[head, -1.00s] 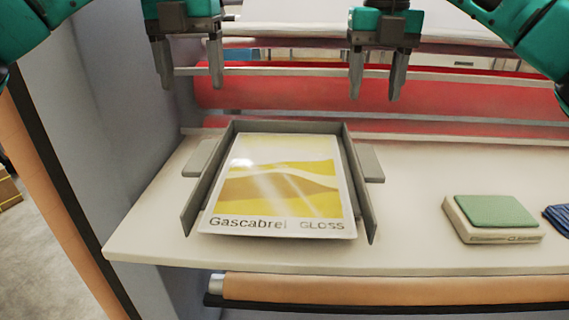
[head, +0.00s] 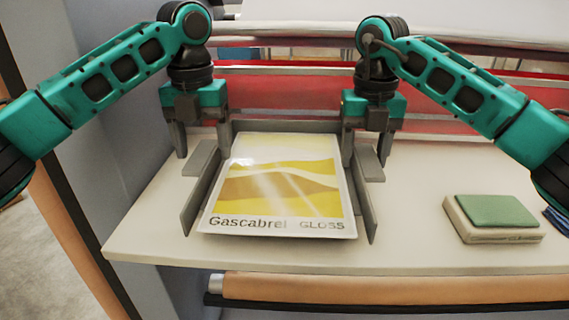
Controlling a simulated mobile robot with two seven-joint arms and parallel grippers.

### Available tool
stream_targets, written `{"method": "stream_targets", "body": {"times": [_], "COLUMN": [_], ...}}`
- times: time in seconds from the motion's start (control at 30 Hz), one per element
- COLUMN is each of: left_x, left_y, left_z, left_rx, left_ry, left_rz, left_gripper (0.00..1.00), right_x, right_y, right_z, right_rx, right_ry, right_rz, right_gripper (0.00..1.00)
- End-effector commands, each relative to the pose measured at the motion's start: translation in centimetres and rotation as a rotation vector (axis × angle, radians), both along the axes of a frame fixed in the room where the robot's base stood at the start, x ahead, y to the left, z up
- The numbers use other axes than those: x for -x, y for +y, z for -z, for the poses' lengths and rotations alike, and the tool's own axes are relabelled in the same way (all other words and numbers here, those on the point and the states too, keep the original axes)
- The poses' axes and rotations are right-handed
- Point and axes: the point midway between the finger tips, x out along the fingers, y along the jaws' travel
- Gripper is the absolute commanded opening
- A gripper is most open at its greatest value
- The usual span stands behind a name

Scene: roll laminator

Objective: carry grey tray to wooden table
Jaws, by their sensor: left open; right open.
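The grey tray (head: 364,205) sits on the cream shelf of the laminator, with raised walls at the back and both sides and a flat handle tab on each side. A yellow and white print (head: 280,190) marked "Gascabrel GLOSS" lies in it. My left gripper (head: 203,152) points down, open, at the tray's left handle tab (head: 202,158). My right gripper (head: 366,160) points down, open, at the right handle tab (head: 371,165). The fingers appear on either side of each tab; whether they touch it I cannot tell. The wooden table is not clearly in view.
A green-topped block (head: 492,218) and a dark blue item (head: 558,220) lie on the shelf (head: 420,250) to the right. Red rollers (head: 460,112) run behind the tray. A grey side panel (head: 110,120) stands at the left. The shelf between tray and block is clear.

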Motion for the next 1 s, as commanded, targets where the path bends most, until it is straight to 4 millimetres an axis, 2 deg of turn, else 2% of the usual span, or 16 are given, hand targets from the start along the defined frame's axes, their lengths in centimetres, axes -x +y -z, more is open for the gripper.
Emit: {"method": "stream_targets", "body": {"times": [0.23, 0.8, 1.0], "left_x": [0.00, 0.00, 0.00], "left_y": [0.01, 0.01, 0.01], "left_z": [0.03, -0.02, -0.03], "left_rx": [0.000, 0.000, 0.000], "left_ry": [0.000, 0.000, 0.000], "left_rz": [0.000, 0.000, 0.000], "left_gripper": [0.71, 0.17, 0.00], "right_x": [0.00, -0.01, -0.01], "right_y": [0.00, 0.00, 0.00], "right_z": [0.02, -0.04, -0.06], "right_rx": [0.000, 0.000, 0.000], "right_ry": [0.000, 0.000, 0.000], "right_rz": [0.000, 0.000, 0.000], "right_gripper": [0.54, 0.00, 0.00]}}
